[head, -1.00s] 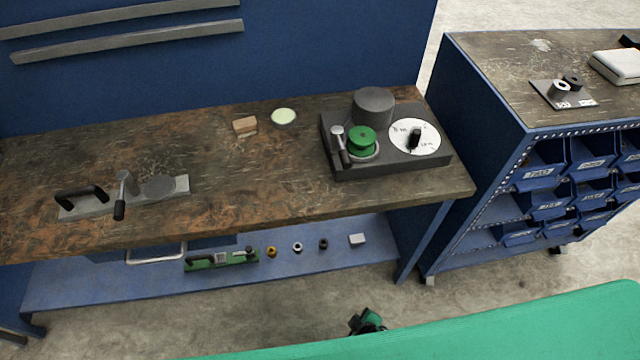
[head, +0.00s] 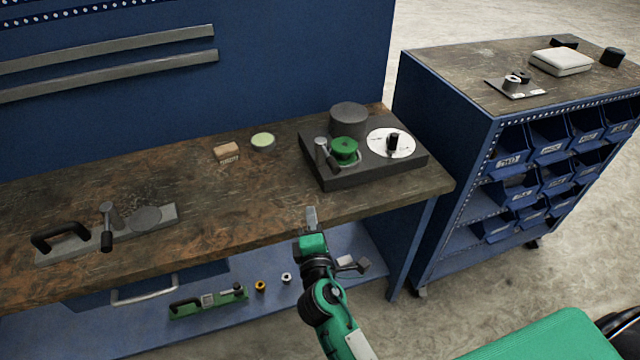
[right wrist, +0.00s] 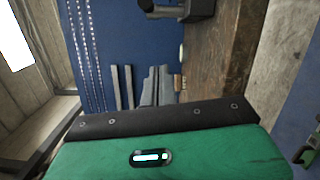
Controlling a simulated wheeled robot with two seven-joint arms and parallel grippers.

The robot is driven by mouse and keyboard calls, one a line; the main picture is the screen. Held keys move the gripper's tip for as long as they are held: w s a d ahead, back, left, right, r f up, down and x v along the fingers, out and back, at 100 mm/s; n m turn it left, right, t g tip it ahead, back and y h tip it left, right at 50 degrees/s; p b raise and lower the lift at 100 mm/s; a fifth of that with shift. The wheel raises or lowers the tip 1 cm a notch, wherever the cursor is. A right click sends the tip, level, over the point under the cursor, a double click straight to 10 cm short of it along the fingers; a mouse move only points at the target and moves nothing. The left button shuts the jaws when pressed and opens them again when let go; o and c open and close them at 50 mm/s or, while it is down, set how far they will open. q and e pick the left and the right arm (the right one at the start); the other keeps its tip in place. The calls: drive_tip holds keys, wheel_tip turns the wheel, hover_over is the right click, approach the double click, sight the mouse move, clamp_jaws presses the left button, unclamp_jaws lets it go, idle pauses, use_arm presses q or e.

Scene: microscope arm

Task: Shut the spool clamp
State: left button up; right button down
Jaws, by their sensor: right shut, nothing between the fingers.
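The dark machine base (head: 385,176) stands on the right end of the workbench. It carries a green spool (head: 344,147). A clamp lever (head: 322,150) with a pale upright post and a dark handle stands at the spool's left front; I cannot tell how far it is closed. My right gripper (head: 311,214) is at the bench's front edge, in front of and apart from the machine. It is shut and empty. Its grey fingers show close together in the right wrist view (right wrist: 157,86), with part of a dark device at the top. My left gripper is not in view.
A grey cylinder (head: 348,119) and a white dial (head: 377,143) with a black knob share the machine base. A black-handled fixture (head: 160,215) lies at the bench's left. A wooden block (head: 226,152) and pale disc (head: 263,140) sit behind. Bare bench lies between.

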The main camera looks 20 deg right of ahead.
drive_tip(key=shift+d+r, duration=0.1)
drive_tip(key=shift+r, duration=0.35)
drive_tip(key=w+d+r+p, duration=0.1)
drive_tip(key=w+d+p, duration=0.4)
drive_tip(key=w, duration=0.5)
drive_tip(key=shift+d, duration=0.5)
drive_tip(key=shift+s+d+r, duration=0.1)
